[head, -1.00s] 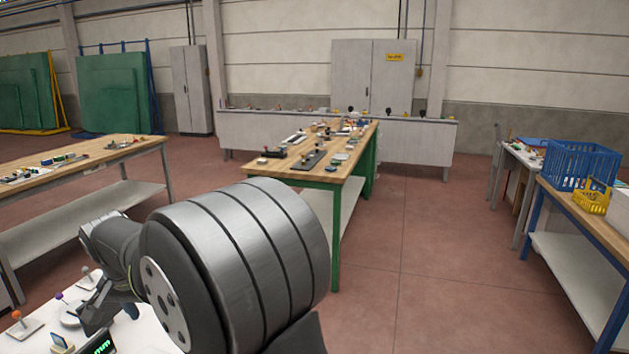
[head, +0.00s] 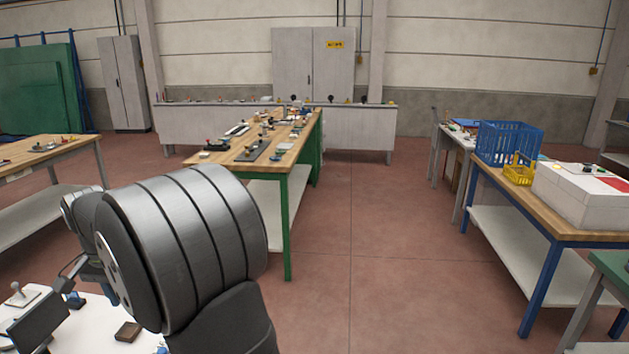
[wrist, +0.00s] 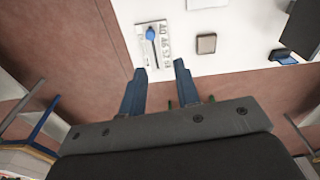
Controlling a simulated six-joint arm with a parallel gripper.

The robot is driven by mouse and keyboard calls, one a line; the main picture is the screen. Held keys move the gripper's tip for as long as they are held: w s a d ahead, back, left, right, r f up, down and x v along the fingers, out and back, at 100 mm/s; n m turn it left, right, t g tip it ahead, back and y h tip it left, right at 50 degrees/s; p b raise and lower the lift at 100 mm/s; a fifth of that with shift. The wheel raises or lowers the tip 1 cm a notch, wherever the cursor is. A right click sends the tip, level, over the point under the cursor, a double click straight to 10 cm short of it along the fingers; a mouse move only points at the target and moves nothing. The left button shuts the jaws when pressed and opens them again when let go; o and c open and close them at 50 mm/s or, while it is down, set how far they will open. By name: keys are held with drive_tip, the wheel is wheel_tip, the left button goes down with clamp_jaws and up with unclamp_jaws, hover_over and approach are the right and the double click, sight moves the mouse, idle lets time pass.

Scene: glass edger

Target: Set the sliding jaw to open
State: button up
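I cannot make out for certain which thing is the sliding jaw. In the wrist view, a blue-knobbed slider (wrist: 151,34) sits in a dark slot on a pale plate with printed marks, at the top centre. My gripper (wrist: 160,66) shows its two blue fingers apart with nothing between them. The fingertips are below the slider plate in the picture and apart from it. In the head view, my arm's large grey joint covers part of the lower left, and I cannot make out the fingers there.
A brown block (wrist: 206,43) and a blue item (wrist: 283,57) lie on the white surface near the slider. A wooden bench with green legs (head: 287,160) stands ahead. A blue crate (head: 510,141) is on a bench at right. The red floor between is clear.

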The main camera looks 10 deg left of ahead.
clamp_jaws()
drive_tip(key=s+a+f+m+t, duration=0.1)
drive_tip(key=s+a+f+m, duration=0.2)
drive_tip(key=s+m, duration=0.55)
drive_tip(key=s+a+f+m, duration=0.3)
drive_tip(key=m, duration=1.1)
drive_tip(key=s+a+f+m+t, duration=0.1)
drive_tip(key=s+a+f+m, duration=0.2)
drive_tip(key=s+m, duration=0.55)
drive_tip(key=w+f+m, duration=0.1)
drive_tip(key=f, duration=0.1)
drive_tip(key=w+f, duration=0.2)
drive_tip(key=f, duration=0.1)
drive_tip(key=w+f+m, duration=0.1)
drive_tip(key=f, duration=0.1)
drive_tip(key=shift+w+a+f+m+y, duration=0.15)
drive_tip(key=shift+f+m+y, duration=0.15)
drive_tip(key=w, duration=0.2)
drive_tip(key=w+a, duration=0.1)
drive_tip(key=shift+f, duration=0.3)
drive_tip(key=shift+w+a, duration=0.2)
drive_tip(key=shift+w, duration=0.3)
